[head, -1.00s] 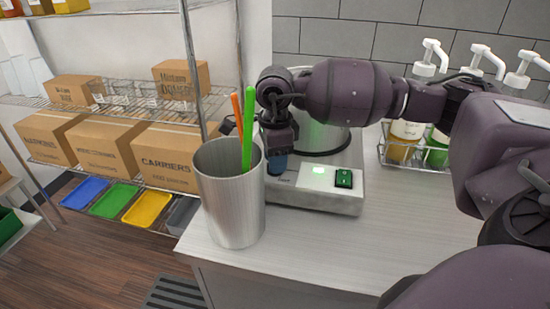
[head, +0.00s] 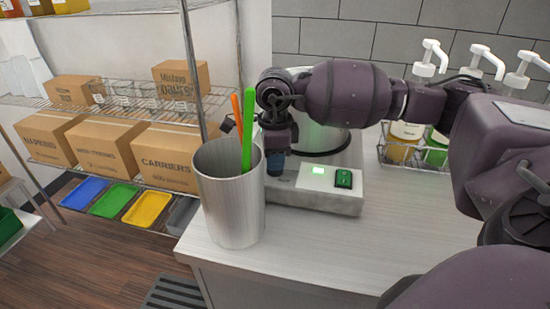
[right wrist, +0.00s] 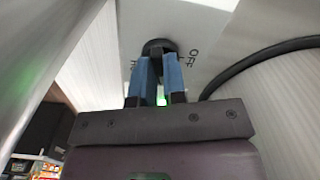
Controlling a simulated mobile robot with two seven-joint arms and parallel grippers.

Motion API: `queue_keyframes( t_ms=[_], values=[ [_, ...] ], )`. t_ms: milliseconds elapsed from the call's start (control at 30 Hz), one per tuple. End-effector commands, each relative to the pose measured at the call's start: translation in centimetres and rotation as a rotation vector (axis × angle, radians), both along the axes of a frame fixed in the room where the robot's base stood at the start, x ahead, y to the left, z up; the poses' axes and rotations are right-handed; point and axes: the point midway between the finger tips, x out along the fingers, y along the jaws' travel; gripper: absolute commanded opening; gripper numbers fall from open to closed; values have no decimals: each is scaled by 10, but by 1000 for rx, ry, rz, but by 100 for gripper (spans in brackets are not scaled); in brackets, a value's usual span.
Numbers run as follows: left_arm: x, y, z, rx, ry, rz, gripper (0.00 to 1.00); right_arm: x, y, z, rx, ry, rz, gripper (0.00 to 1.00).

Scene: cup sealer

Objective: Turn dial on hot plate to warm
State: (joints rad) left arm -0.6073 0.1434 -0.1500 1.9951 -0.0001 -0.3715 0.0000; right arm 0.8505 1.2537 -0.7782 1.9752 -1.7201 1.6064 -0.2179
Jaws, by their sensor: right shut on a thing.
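The hot plate (head: 312,200) is a low silvery box on the counter, with a lit green lamp and a green switch (head: 344,179) on its front. A metal pot (head: 322,140) stands on it, partly behind my arm. In the right wrist view the black dial (right wrist: 158,46) sits on the hot plate's face, with "OFF" lettering to its right and partly hidden lettering at its left. My right gripper (right wrist: 160,72) has its blue fingers shut on the dial. In the head view the right gripper (head: 277,163) is at the hot plate's left front, and the dial is hidden. My left gripper is not in view.
A tall metal cup (head: 230,205) with green and orange sticks stands close left of my right gripper. A rack of pump bottles (head: 408,150) stands at the back right. A black cable (right wrist: 260,58) runs beside the hot plate. The front right counter is clear.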

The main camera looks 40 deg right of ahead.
Motion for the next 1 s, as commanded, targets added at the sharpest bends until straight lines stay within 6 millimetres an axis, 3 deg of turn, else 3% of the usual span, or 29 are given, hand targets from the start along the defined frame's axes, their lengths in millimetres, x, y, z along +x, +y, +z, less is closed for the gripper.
queue_keyframes(
  t_ms=[300,333,467,767,1000],
  values=[
    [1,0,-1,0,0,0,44,0,0,0,0,-1,-13,0],
    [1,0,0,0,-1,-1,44,0,0,0,0,-1,-12,16],
    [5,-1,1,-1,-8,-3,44,0,0,0,0,-1,-12,36],
    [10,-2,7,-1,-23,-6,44,0,0,1,0,-1,-12,37],
    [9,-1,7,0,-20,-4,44,1,0,27,0,-4,-12,37]
  ],
)
